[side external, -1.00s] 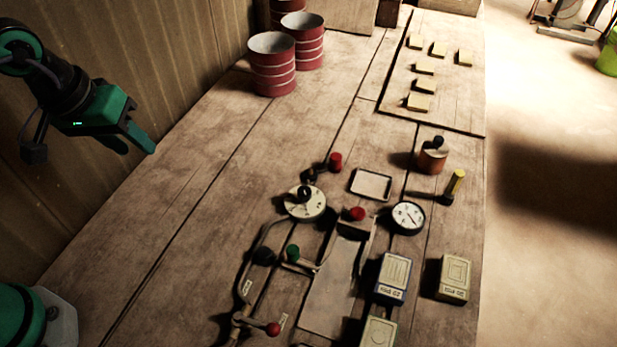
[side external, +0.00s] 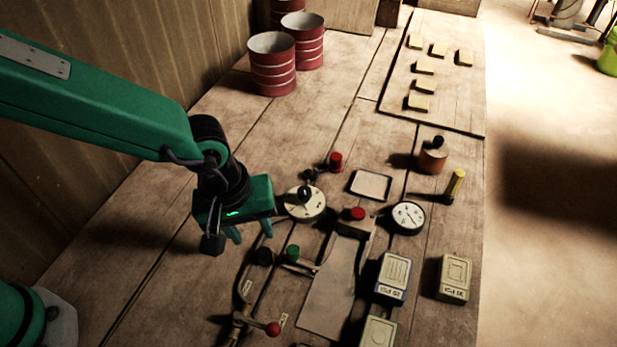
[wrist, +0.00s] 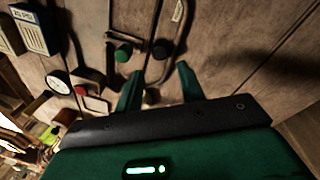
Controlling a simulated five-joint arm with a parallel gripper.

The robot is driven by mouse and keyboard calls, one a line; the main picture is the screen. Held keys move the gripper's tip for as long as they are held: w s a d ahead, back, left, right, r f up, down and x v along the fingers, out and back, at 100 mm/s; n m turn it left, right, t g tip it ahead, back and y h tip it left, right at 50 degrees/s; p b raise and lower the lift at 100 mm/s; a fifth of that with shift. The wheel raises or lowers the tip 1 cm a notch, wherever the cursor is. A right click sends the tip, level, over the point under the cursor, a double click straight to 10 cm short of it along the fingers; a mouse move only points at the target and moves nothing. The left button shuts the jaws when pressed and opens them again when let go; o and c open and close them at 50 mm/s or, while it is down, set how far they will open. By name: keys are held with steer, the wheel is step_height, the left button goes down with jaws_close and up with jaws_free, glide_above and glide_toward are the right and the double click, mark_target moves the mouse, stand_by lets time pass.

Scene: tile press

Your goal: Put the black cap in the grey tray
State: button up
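The black cap (side external: 263,257) is a small round dark piece on the bench, left of the green cap (side external: 292,252). In the wrist view the black cap (wrist: 160,48) lies just beyond and between my fingertips. The grey tray (side external: 357,192) is a shallow, dark-rimmed rectangle on the bench, and looks empty. My gripper (side external: 250,233) is above the bench, just up and left of the black cap and left of the tray. Its fingers are apart with nothing between them, as the wrist view also shows (wrist: 158,72).
A round dial with a black knob (side external: 304,197) stands between my gripper and the tray. Bent tubing (side external: 247,285) runs near the black cap. Red drums (side external: 272,65) stand farther back.

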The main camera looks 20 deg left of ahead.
mark_target(263, 254)
steer(key=shift+f, duration=0.15)
steer(key=shift+w+d+f, duration=0.1)
steer(key=shift+f, duration=1.05)
steer(key=shift+f, duration=0.1)
steer(key=shift+w+d+f, duration=0.1)
steer(key=shift+d+f, duration=0.05)
steer(key=shift+f, duration=1.1)
steer(key=shift+w+d+f, duration=0.1)
steer(key=shift+d+f, duration=0.05)
steer(key=shift+f, duration=1.1)
steer(key=shift+c, duration=0.2)
steer(key=c, duration=0.8)
steer(key=shift+o, duration=0.2)
steer(key=shift+r, duration=0.1)
